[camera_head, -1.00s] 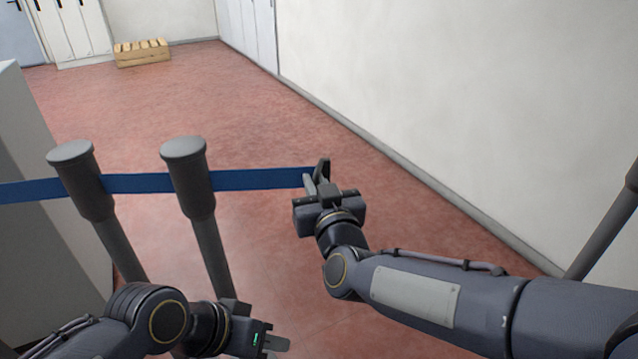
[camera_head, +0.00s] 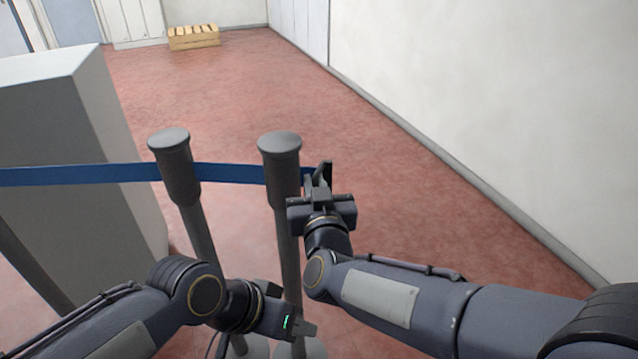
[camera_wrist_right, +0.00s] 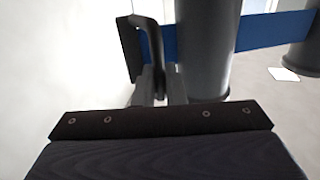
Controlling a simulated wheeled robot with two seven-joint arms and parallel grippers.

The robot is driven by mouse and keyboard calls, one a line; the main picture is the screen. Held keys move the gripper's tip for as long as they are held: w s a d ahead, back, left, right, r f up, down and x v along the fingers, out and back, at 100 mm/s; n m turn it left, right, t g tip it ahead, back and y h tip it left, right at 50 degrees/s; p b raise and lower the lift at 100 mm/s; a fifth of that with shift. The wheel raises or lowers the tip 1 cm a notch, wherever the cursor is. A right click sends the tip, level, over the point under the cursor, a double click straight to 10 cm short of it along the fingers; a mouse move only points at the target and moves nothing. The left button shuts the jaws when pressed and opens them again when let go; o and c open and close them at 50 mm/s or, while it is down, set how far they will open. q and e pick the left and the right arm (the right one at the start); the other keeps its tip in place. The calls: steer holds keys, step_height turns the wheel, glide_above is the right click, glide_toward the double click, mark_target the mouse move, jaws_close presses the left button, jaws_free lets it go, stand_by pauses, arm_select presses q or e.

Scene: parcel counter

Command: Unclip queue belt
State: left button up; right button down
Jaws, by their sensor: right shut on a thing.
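The blue queue belt (camera_head: 85,174) runs from the left edge past two dark grey posts, the left post (camera_head: 176,178) and the right post (camera_head: 281,170). Its dark end clip (camera_head: 325,172) is just right of the right post's head. My right gripper (camera_head: 317,188) is shut on this clip; the right wrist view also shows the clip (camera_wrist_right: 142,45) between the fingers (camera_wrist_right: 160,85), close beside a post (camera_wrist_right: 206,50). Whether the clip touches the post is unclear. My left gripper (camera_head: 305,328) is low, in front of the posts; its jaw gap is not visible.
A large grey block (camera_head: 70,140) stands left behind the belt. A white wall (camera_head: 490,100) runs along the right. A wooden crate (camera_head: 194,38) sits far back. The red floor (camera_head: 240,90) beyond the posts is clear.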

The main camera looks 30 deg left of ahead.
steer(key=shift+f, duration=0.1)
steer(key=c, duration=1.6)
jaws_free()
steer(key=shift+d, duration=0.1)
steer(key=v, duration=0.7)
steer(key=shift+s+d, duration=0.2)
steer(key=shift+s, duration=0.2)
